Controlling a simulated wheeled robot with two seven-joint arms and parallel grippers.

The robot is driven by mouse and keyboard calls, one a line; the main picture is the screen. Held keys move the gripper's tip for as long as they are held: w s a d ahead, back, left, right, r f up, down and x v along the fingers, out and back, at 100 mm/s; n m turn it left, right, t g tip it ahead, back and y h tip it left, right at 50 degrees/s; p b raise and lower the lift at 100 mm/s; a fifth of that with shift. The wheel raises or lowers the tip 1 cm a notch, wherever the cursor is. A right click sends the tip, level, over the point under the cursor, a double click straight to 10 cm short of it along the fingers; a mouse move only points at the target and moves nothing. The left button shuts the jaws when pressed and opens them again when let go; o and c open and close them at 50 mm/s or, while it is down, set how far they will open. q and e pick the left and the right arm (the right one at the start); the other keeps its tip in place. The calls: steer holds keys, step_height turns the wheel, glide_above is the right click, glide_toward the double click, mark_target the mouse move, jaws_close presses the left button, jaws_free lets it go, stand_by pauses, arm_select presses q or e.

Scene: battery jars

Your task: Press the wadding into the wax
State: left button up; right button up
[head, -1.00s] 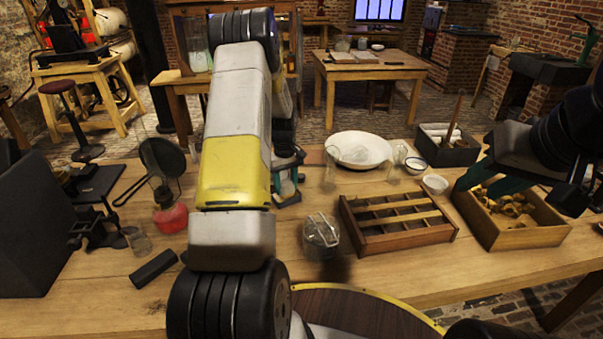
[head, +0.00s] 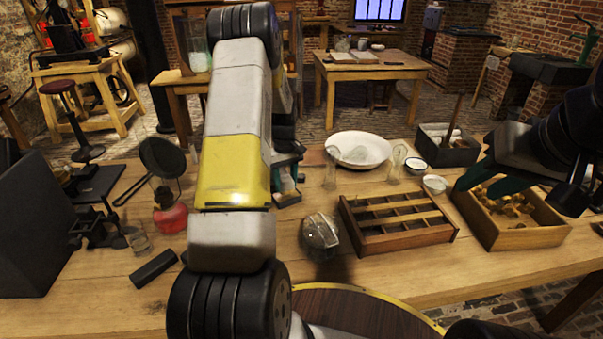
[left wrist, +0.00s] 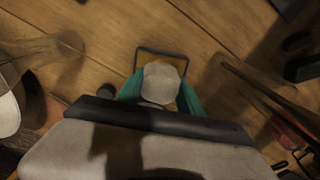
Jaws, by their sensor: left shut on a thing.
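My left gripper (head: 287,186) is over the table behind my left forearm, partly hidden by it. In the left wrist view its teal fingers (left wrist: 160,97) are shut on a pale rounded thing (left wrist: 160,82). It may be the wadding, but I cannot tell for sure. A thin dark rectangular frame shows just beyond it. I cannot make out the wax, nor whether the held thing touches anything. My right gripper (head: 487,184) hangs by the wooden box at the right, its teal fingers apart and seemingly empty.
Behind are a large white bowl (head: 376,140) and clear glasses. The wooden box (head: 520,240) holds small brownish pieces. A red flask (head: 171,219) and a dark bar (head: 154,269) are at the left.

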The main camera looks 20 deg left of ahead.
mark_target(286, 178)
arm_select(q)
steer(key=shift+r, duration=2.65)
